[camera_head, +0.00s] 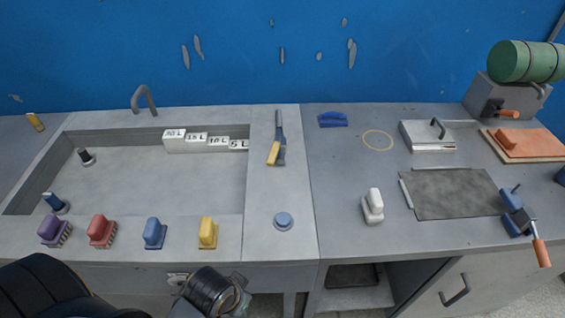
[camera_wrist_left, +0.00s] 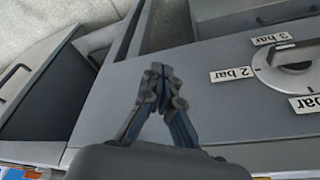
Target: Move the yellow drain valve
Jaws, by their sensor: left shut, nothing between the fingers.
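In the head view, a yellow hand-sized piece (camera_head: 208,232) stands on the sink's front ledge, at the right end of a row with purple, red and blue pieces. A smaller yellow piece (camera_head: 35,121) lies at the far left behind the sink. I cannot tell for sure which is the drain valve. My left gripper (camera_wrist_left: 160,74) is shut and empty in the wrist view, its fingertips together in front of the grey cabinet front. In the head view my left arm is low at the front, below the ledge. My right gripper is not in view.
A dial (camera_wrist_left: 292,66) with bar labels is on the cabinet front, right of my left fingers. The sink (camera_head: 150,185) holds white litre-marked blocks (camera_head: 196,138). A yellow-handled brush (camera_head: 274,150), round blue knob (camera_head: 283,221) and white-handled piece (camera_head: 373,207) are on the counter.

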